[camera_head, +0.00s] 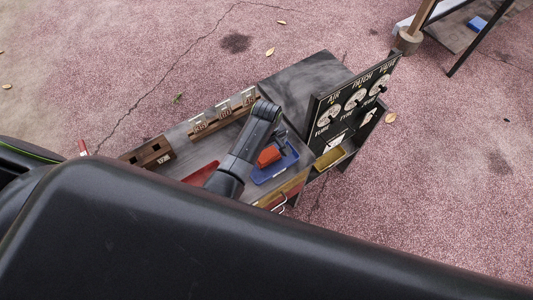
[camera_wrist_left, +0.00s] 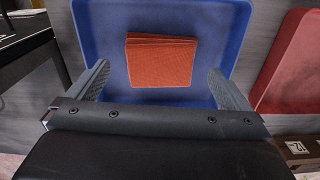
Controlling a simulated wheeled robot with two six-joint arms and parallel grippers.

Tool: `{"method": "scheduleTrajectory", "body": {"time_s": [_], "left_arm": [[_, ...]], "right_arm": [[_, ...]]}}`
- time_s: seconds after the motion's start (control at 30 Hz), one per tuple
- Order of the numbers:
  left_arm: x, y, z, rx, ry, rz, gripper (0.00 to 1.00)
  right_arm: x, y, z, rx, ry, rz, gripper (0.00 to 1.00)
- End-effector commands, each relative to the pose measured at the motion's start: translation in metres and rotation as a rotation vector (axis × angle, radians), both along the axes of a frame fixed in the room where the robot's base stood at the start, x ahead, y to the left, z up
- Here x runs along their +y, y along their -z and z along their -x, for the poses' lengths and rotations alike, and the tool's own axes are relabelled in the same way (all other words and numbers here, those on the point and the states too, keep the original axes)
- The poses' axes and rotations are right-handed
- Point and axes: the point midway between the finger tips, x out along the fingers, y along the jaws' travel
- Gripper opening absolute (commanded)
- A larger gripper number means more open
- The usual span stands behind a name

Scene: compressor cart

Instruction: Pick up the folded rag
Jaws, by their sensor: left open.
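The folded rag (camera_wrist_left: 160,62) is orange-red and lies flat in a blue tray (camera_wrist_left: 100,22). In the head view the rag (camera_head: 268,156) shows in the blue tray (camera_head: 263,176) on the cart top. My left gripper (camera_wrist_left: 158,80) is open over the tray, its two fingers apart on either side of the rag. In the head view my left gripper (camera_head: 284,141) is partly hidden by its own arm. The rag is between the finger lines and I see no grip on it. My right gripper is not in view.
A red mat or tray (camera_wrist_left: 293,65) lies right of the blue tray, on the cart (camera_head: 300,82). A black panel with dials (camera_head: 351,100) stands at the cart's right side. A wooden block rack (camera_head: 148,154) and a row of labelled slots (camera_head: 222,117) line the back edge.

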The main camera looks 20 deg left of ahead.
Motion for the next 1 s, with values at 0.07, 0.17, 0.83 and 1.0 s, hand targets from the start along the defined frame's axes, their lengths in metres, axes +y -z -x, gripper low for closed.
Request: {"method": "scheduleTrajectory", "body": {"time_s": [0.07,0.17,0.83,1.0], "left_arm": [[0.001,0.01,0.0,0.003,0.0,-0.001,1.0],[0.001,0.018,0.001,0.001,-0.001,0.0,1.0],[0.0,0.021,0.001,0.001,-0.001,0.001,0.53],[0.0,0.021,0.001,0.001,-0.001,0.001,0.52]], "right_arm": [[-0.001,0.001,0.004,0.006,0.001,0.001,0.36],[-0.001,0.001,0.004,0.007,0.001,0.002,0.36],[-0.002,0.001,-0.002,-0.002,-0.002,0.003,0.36],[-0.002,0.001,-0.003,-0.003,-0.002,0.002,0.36]]}}
